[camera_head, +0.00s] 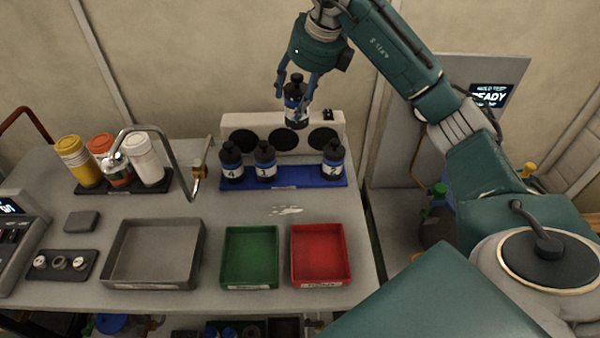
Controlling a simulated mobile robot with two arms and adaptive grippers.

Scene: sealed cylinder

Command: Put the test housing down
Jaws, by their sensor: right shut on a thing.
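The test housing (296,104) appears to be the dark bottle-like cylinder with a blue-and-white label in my right gripper (293,106). The gripper points down and is shut on it. The housing is roughly upright, in front of the grey panel with round black openings (286,136) in the picture, and seems held above the table. A blue rack (300,181) holds three similar dark bottles: one marked 4 (231,162), one marked 3 (265,160) and one marked 2 (333,160). A gap shows between 3 and 2. My left gripper is not in view.
A grey tray (112,252), a green tray (230,258) and a red tray (345,255) stand empty at the front. A whitish spill (286,210) lies before the rack. Left are capped jars (75,162) and a curved metal pipe (186,178). A "READY" screen (490,96) stands right.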

